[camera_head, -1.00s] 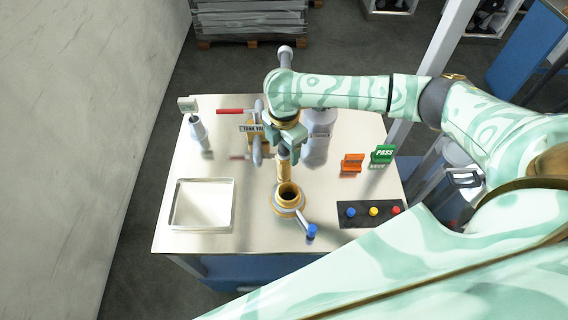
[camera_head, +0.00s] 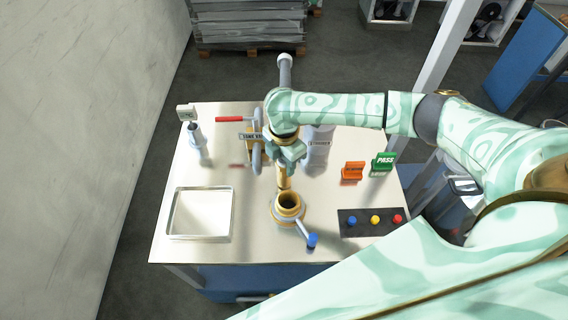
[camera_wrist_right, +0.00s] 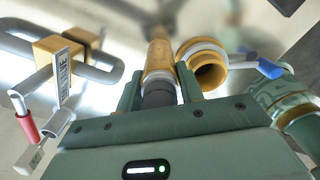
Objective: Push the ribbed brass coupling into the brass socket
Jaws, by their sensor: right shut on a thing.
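The ribbed brass coupling (camera_head: 284,183) hangs from my right gripper (camera_head: 288,160), its brass end pointing down. In the right wrist view the coupling (camera_wrist_right: 159,58) has a dark section between the two fingers of the gripper (camera_wrist_right: 158,92), which is shut on it. The brass socket (camera_head: 288,208) stands on the table with its round mouth open upward and a blue-tipped lever at its side. It also shows in the right wrist view (camera_wrist_right: 208,72), beside the coupling and apart from it. In the head view the coupling's lower end is just behind the socket's mouth. My left gripper is out of view.
A blue-tipped lever (camera_head: 307,235) sticks out from the socket. A button panel (camera_head: 362,231) and orange and green signs (camera_head: 383,161) stand to the right. A shallow tray (camera_head: 172,234) lies left. A pipe with a red-handled valve (camera_head: 230,119) is behind the gripper.

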